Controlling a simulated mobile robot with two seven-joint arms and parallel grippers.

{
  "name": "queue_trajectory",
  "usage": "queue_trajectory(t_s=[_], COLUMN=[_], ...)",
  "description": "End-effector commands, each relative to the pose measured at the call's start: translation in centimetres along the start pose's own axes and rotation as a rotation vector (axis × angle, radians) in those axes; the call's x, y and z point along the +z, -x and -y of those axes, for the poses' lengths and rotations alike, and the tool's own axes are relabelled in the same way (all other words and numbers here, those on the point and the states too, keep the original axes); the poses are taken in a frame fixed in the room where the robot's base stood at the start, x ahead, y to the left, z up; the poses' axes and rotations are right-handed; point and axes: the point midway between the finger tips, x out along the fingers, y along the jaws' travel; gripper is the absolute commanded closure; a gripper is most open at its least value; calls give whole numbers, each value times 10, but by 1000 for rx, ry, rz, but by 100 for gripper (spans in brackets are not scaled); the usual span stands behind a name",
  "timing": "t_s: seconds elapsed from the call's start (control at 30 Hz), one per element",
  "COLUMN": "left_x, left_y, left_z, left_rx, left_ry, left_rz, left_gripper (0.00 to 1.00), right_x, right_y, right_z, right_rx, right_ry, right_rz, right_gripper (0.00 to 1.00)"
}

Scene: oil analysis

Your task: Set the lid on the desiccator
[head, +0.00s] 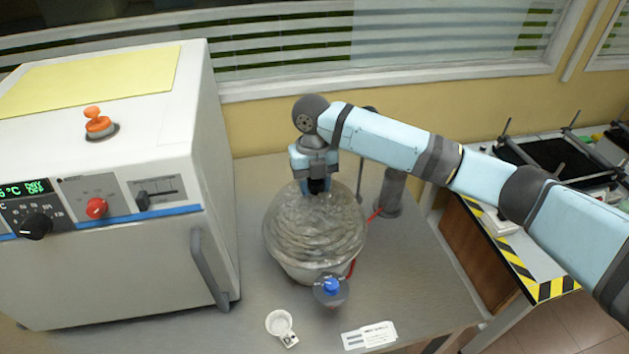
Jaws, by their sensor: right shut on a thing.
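The desiccator (302,275) stands on the grey bench, a pale round vessel. Its clear, rippled glass lid (313,230) is over the vessel's top in this view; I cannot tell whether lid and rim touch. My right gripper (318,187) reaches down from above and is shut on the lid at its top, where the fingers hide the knob. My left gripper is not in view.
A white oven (120,190) with a handle stands to the left. A grey post (389,192) with a red tube stands behind right.

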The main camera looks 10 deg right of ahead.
Motion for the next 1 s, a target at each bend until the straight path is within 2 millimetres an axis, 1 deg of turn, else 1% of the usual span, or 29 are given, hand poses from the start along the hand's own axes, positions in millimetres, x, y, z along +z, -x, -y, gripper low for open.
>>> queue_trajectory(t_s=[0.03, 0.07, 0.1, 0.17, 0.2, 0.43, 0.57, 0.67, 1.0], left_x=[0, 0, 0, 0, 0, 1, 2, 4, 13], left_y=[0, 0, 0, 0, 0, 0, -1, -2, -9], left_z=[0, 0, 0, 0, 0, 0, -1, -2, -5], left_rx=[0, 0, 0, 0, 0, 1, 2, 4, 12], left_ry=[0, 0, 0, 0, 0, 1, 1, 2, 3], left_rz=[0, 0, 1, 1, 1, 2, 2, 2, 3], left_gripper=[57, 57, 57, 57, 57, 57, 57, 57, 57], right_x=[0, 0, 0, 0, 0, 0, 1, 1, 1], right_y=[0, 0, 0, 0, 0, -2, 6, 20, 97], right_z=[0, 0, 0, 0, 0, 0, 0, 0, -1], right_rx=[1, 1, 1, 1, 1, 0, 1, 2, 1], right_ry=[0, 0, 0, 0, 0, 0, 0, 1, 1], right_rz=[1, 1, 2, 1, 1, -1, 2, 2, 4], right_gripper=[100, 56, 46, 33, 31, 31, 31, 31, 31])
